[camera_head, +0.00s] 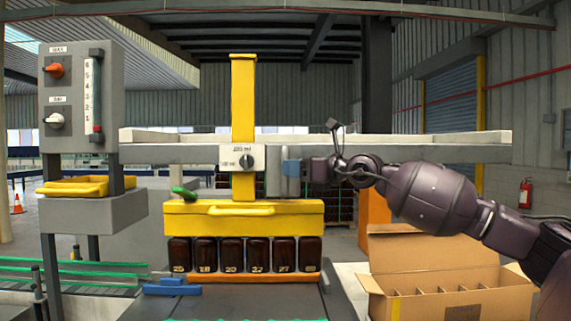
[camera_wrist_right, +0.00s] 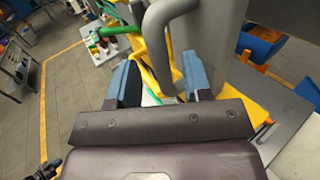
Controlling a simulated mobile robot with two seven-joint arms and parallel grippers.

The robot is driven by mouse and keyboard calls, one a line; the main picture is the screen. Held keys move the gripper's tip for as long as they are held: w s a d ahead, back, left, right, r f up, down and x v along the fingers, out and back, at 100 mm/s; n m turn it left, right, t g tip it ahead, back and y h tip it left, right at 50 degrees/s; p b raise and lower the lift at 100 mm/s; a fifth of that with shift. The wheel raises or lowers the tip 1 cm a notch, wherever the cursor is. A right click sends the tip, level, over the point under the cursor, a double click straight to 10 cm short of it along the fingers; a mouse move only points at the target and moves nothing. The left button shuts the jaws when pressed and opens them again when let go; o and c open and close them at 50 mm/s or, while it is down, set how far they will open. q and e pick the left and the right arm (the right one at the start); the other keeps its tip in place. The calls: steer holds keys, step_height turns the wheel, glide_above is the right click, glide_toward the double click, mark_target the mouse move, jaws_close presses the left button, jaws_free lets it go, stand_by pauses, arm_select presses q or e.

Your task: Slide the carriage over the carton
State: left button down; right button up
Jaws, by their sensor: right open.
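The carriage (camera_head: 243,110), a yellow column with a grey dialled block, sits on a horizontal rail left of the carton. Its yellow head (camera_head: 243,222) is directly above a row of dark amber bottles (camera_head: 231,255). The open cardboard carton (camera_head: 448,303), with dividers inside, stands lower right. My right gripper (camera_head: 292,168) is at the carriage's right side. In the right wrist view its blue-padded fingers (camera_wrist_right: 161,83) are open, apart on either side of a grey bar-like handle (camera_wrist_right: 160,45). Whether they touch it is unclear.
The grey rail (camera_head: 420,152) runs on to the right, above the carton. A control panel (camera_head: 82,95) with two knobs stands at the left. A green lever (camera_head: 184,192) sticks out beside the head. A blue piece (camera_head: 172,288) lies near the bottles, front left.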

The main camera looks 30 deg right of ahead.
mark_target(285, 184)
steer(key=shift+p+x, duration=0.4)
steer(key=shift+x, duration=1.2)
jaws_close()
